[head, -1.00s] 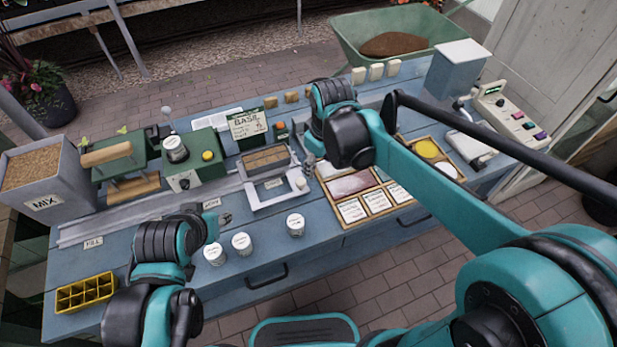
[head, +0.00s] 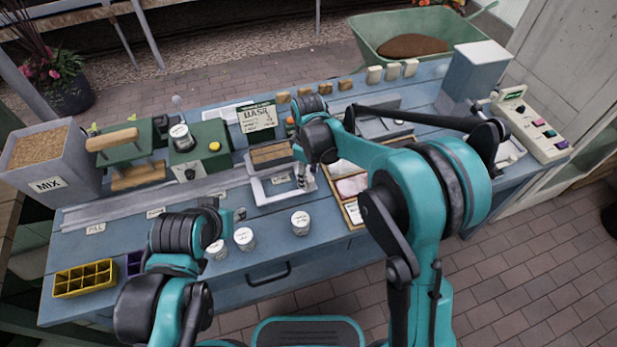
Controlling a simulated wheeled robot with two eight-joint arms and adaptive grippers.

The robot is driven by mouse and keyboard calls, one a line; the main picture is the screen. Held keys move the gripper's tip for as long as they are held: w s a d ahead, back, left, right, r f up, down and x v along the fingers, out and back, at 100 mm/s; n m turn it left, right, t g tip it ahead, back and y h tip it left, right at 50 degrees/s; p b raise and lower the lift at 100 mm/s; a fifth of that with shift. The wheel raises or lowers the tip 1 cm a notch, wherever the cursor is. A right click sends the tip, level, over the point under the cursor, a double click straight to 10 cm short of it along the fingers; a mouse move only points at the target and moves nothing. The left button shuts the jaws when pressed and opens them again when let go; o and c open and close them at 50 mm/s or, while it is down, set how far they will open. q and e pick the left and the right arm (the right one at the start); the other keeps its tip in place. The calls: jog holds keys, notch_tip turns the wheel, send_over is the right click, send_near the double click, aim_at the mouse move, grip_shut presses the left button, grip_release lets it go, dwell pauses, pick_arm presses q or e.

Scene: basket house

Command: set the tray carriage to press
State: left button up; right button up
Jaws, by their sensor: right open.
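The tray carriage (head: 258,193) is a pale grey frame on the long rail (head: 125,208), holding a dark brown-topped tray (head: 270,154). It stands at the rail's right part, right of the green machine with the yellow button. Rail labels include FILL (head: 96,228) at the left end; the others are too small to read. My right gripper (head: 306,183) is open at the carriage's front right corner, where the pale knob was visible; the fingers hide it and I cannot tell whether they touch. My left gripper (head: 238,214) hovers near the front jars, its opening unclear.
Three white jars (head: 300,223) stand in front of the carriage. The MIX bin (head: 50,165) and green press-like machine (head: 128,155) are at left. A basil sign (head: 257,117) stands behind. A yellow cell tray (head: 84,279) lies front left. Wooden seed boxes sit right, partly behind my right arm.

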pick_arm(q)
jog(key=shift+f, duration=0.1)
pick_arm(e)
jog(key=shift+f, duration=0.25)
jog(key=shift+c, duration=0.4)
grip_shut()
jog(key=shift+a, duration=0.1)
